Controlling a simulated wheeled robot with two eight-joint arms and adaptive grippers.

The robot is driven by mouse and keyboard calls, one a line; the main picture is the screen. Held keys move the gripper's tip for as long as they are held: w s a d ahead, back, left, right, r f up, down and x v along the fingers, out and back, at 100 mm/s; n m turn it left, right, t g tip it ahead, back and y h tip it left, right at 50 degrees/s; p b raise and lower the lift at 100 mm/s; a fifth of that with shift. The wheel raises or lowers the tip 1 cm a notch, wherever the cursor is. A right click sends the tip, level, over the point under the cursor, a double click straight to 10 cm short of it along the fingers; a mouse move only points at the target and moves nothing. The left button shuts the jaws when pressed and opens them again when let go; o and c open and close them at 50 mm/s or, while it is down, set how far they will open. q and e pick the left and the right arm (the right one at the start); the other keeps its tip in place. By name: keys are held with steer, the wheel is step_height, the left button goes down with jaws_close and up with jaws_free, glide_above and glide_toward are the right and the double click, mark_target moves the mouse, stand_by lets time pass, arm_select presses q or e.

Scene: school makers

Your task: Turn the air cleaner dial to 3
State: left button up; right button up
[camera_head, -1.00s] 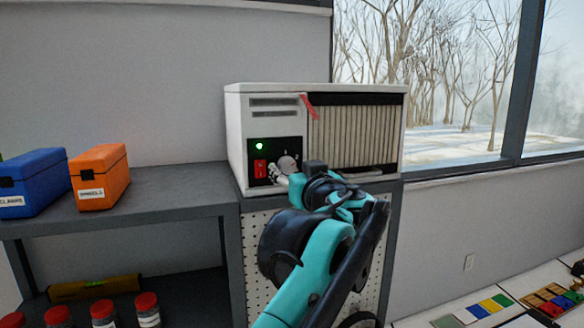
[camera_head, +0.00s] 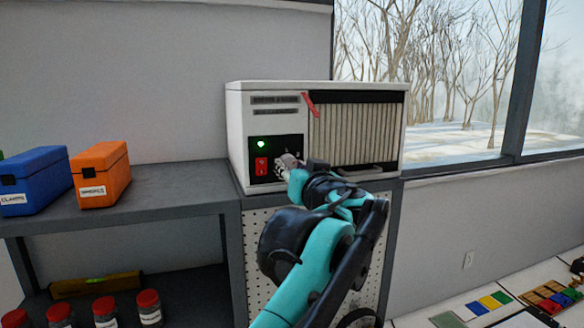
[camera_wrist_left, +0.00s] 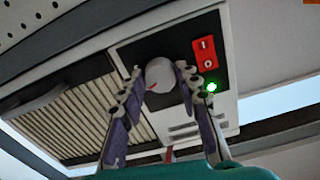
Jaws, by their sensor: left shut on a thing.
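The air cleaner (camera_head: 238,135) is a white box on the grey stand, with a black control panel at its left front. A green light (camera_head: 261,144) glows above a red switch (camera_head: 261,166). The round pale dial (camera_wrist_left: 160,75) shows in the left wrist view with a small red mark on its lower left edge. My left gripper (camera_head: 287,165) is at the panel; in the left wrist view its fingers (camera_wrist_left: 158,78) are shut on the dial from both sides. The numbers around the dial are hidden or too small to read. My right gripper is not in view.
An orange box (camera_head: 101,175) and a blue box (camera_head: 32,182) stand on the grey shelf (camera_head: 180,185) to the left. Red-lidded jars (camera_head: 149,309) are below. A window (camera_head: 430,80) is behind at right. A red ribbon (camera_head: 309,104) hangs by the grille.

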arm_select(q)
steer(key=m+p, duration=0.1)
steer(key=m, duration=0.4)
steer(key=shift+r, duration=0.1)
steer(key=m, duration=0.5)
steer(key=shift+a, duration=0.1)
stand_by(0.4)
steer(key=o, duration=1.2)
steer(key=shift+c, duration=0.2)
steer(key=v, duration=1.2)
